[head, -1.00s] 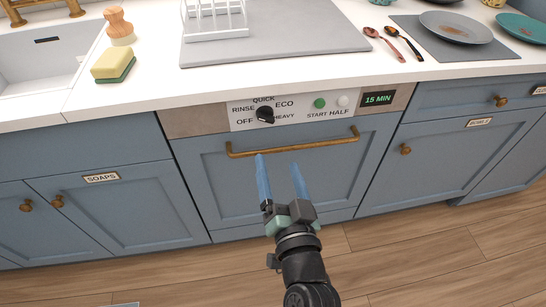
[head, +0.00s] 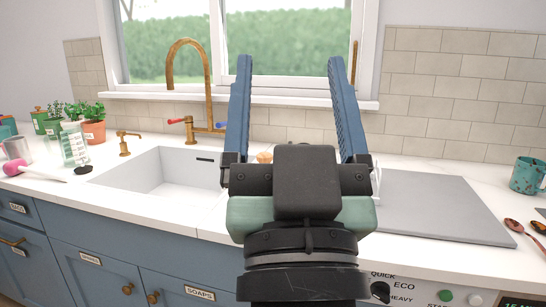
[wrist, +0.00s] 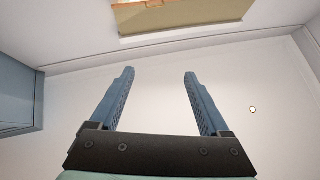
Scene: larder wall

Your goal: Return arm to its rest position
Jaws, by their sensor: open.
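My gripper (head: 292,75) is raised high in the head view, its two blue fingers pointing up and spread apart. Nothing is between the fingers. In the head view it stands in front of the window and covers part of the sink and counter. In the wrist view my gripper (wrist: 157,75) is also open and empty, with a plain pale surface beyond it.
A white sink (head: 165,170) with a brass tap (head: 188,85) lies left of my gripper. A grey mat (head: 440,205) and a teal mug (head: 527,175) are at right. Potted plants (head: 92,125) stand at far left. Blue cabinets (head: 105,265) run below the counter.

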